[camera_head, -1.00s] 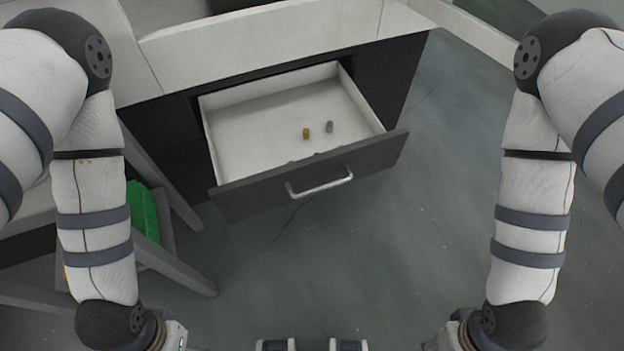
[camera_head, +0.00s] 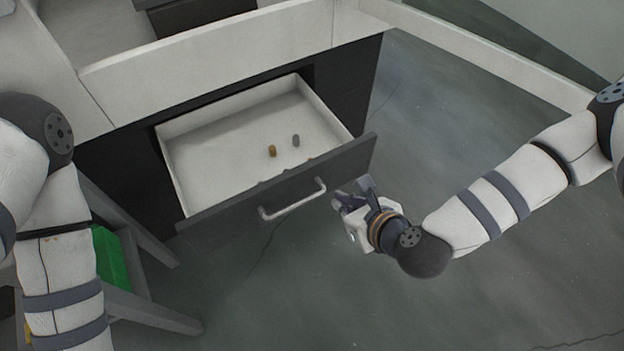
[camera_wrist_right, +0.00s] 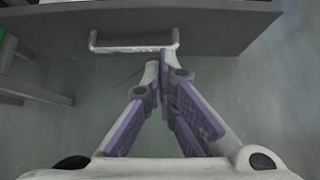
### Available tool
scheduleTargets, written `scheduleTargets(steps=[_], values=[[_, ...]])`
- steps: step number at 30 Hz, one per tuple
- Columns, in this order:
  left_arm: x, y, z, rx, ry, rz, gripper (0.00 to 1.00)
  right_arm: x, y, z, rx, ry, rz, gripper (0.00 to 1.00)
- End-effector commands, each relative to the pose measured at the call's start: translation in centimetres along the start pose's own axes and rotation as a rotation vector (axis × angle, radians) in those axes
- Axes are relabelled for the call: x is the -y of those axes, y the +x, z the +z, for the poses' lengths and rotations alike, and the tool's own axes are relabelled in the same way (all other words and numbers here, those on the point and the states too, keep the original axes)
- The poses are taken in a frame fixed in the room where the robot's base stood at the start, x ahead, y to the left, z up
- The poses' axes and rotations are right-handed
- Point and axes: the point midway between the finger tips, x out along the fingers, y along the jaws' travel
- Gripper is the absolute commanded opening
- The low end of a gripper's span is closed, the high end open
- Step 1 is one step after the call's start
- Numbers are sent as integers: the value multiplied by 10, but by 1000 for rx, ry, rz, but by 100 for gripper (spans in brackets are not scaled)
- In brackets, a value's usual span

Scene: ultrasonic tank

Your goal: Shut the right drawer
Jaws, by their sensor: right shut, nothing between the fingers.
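The right drawer (camera_head: 230,150) stands pulled out from the dark cabinet under the counter, with its white inside showing. Its dark front panel (camera_head: 345,165) carries a silver bar handle (camera_head: 292,199). The panel (camera_wrist_right: 225,30) and handle (camera_wrist_right: 134,45) also show at the top of the right wrist view. My right gripper (camera_head: 348,195) is shut and empty, just in front of the panel, to the right of the handle. In the wrist view its fingertips (camera_wrist_right: 158,68) meet close to the handle's right end; I cannot tell whether they touch. My left gripper is out of view.
Inside the drawer lie a small brown cylinder (camera_head: 272,151) and a small grey cylinder (camera_head: 295,140). A grey stand (camera_head: 150,305) with a green object (camera_head: 110,258) is at the left. The floor (camera_head: 290,290) before the drawer is clear.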

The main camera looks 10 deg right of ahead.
Motion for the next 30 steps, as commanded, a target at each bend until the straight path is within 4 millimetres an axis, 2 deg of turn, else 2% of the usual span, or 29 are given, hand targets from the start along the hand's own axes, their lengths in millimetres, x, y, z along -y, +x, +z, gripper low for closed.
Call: scheduleTargets(steps=[14,16,19,30], values=[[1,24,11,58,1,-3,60,-4,99,-4,-5,-6,7,0],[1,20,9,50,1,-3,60,-3,106,11,1,-9,6,0],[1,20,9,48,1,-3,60,-4,116,19,0,-9,6,0],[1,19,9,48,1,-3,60,-4,124,26,-4,-7,7,0]])
